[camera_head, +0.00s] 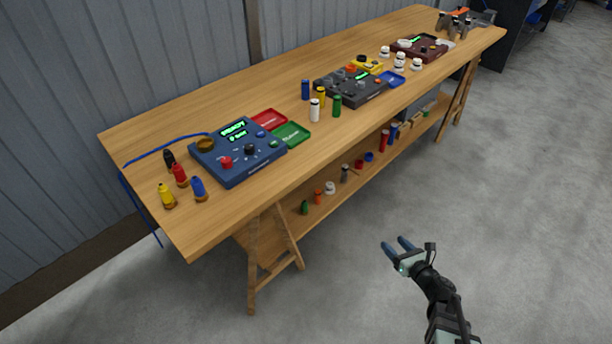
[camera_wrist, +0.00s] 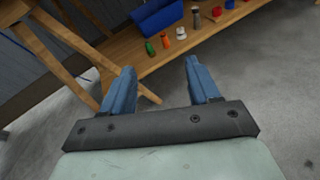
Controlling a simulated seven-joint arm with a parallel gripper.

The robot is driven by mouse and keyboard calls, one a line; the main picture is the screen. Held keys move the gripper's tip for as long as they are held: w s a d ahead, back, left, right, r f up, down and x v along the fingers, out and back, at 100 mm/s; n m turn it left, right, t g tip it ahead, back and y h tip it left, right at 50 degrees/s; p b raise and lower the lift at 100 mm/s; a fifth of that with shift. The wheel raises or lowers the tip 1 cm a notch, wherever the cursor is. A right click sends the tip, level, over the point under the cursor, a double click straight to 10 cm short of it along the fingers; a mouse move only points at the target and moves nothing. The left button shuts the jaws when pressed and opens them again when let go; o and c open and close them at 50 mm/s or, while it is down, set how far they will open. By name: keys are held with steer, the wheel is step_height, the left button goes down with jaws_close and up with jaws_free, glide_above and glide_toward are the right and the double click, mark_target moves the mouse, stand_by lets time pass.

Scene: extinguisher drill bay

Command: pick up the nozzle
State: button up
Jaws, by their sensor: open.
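I cannot tell which thing is the nozzle; no piece in view is clearly one. Small bottle-like pieces stand at the table's near left end: yellow (camera_head: 167,196), red (camera_head: 179,175), blue (camera_head: 198,188) and black (camera_head: 169,160). They sit beside a blue console (camera_head: 237,152) with a lit green display. My gripper (camera_head: 394,241) is open and empty, out over the grey floor in front of the table and well apart from these pieces. In the wrist view its two blue fingers (camera_wrist: 159,66) are spread with nothing between them.
The long wooden table (camera_head: 215,215) stands on trestles along a corrugated wall. Red (camera_head: 269,119) and green (camera_head: 291,135) trays, a dark console (camera_head: 350,88) and a maroon one (camera_head: 419,47) sit on it. Its lower shelf holds several small pieces. Floor around my gripper is clear.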

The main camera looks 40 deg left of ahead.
steer(key=s+a+r+n+g+y, duration=0.1)
steer(key=s+a+r+n+y, duration=0.15)
steer(key=a+r, duration=0.55)
steer(key=n+g, duration=0.7)
steer(key=g, duration=0.3)
glide_toward(202, 189)
steer(key=shift+w+d+f+y, duration=0.15)
steer(key=shift+w+d+y, duration=0.15)
steer(key=shift+d, duration=0.3)
steer(key=shift+w+d+f+y, duration=0.2)
steer(key=shift+w+d, duration=0.1)
steer(key=shift+d, duration=0.35)
steer(key=shift+s+a, duration=0.3)
steer(key=shift+s, duration=0.2)
steer(key=x, duration=1.3)
steer(key=shift+w+a+f, duration=0.1)
steer(key=shift+a+f, duration=0.05)
steer(key=shift+a, duration=0.1)
steer(key=c, duration=1.1)
